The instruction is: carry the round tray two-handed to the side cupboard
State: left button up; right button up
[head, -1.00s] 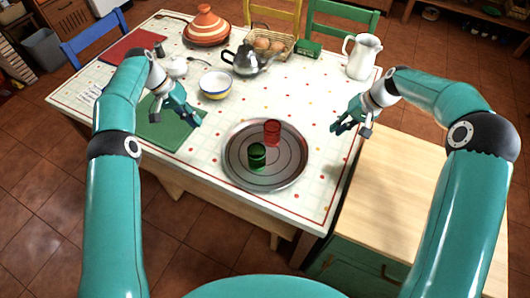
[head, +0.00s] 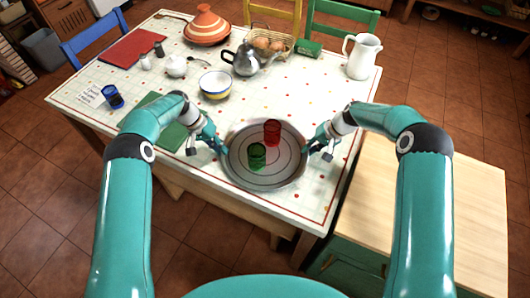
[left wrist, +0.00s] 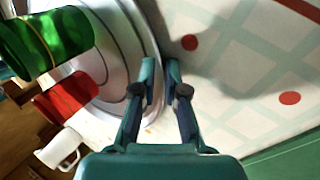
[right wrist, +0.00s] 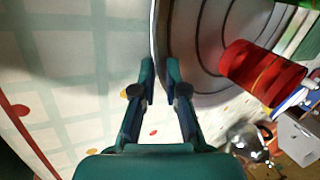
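The round metal tray (head: 240,178) lies on the patterned table near its front right corner. A green cup (head: 257,156) and a red cup (head: 272,132) stand on it. My left gripper (head: 222,147) is at the tray's left rim, and my right gripper (head: 308,148) is at its right rim. In the left wrist view the fingertips (left wrist: 160,68) have a narrow gap at the rim. In the right wrist view the fingertips (right wrist: 161,68) look the same. Whether either grips the rim is unclear. The side cupboard (head: 425,200) has a bare wooden top at the right.
A striped bowl (head: 215,86), a teapot (head: 246,62), an egg basket (head: 270,45) and a white jug (head: 362,56) stand behind the tray. A green mat (head: 165,132) and a blue cup (head: 113,97) are at the left. The cupboard top is clear.

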pick_arm(q)
grip_shut()
pick_arm(e)
grip_shut()
pick_arm(q)
jog(key=shift+a+r, duration=0.1)
jog(key=shift+r, duration=0.05)
pick_arm(e)
jog(key=shift+d+r, duration=0.1)
jog(key=shift+r, duration=0.05)
